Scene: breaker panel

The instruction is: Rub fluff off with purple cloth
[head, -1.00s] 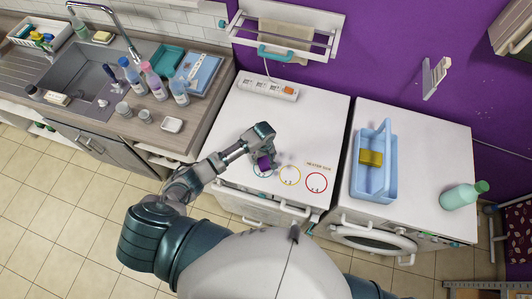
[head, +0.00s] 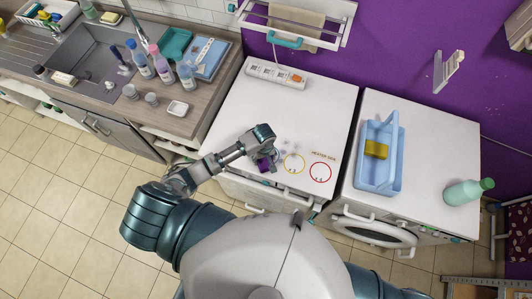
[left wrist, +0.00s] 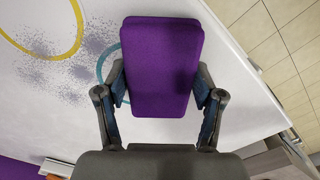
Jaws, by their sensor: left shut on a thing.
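My left gripper (head: 266,156) is shut on the purple cloth (left wrist: 162,65), a flat rounded block of purple fabric. In the head view the cloth (head: 264,165) is at the front left of the white appliance top, by the left ring. In the left wrist view it covers part of a teal ring (left wrist: 107,62). I cannot tell if it touches the surface. Grey speckled fluff (left wrist: 58,68) lies in several patches around the yellow ring (left wrist: 75,38), beside the cloth. The fluff also shows in the head view (head: 289,148). My right gripper is out of view.
A red ring (head: 320,172) is right of the yellow one. A white power strip (head: 276,74) lies at the back of the top. A blue caddy (head: 366,172) with a yellow sponge (head: 376,149) and a green bottle (head: 468,191) are on the right appliance. The middle of the top is clear.

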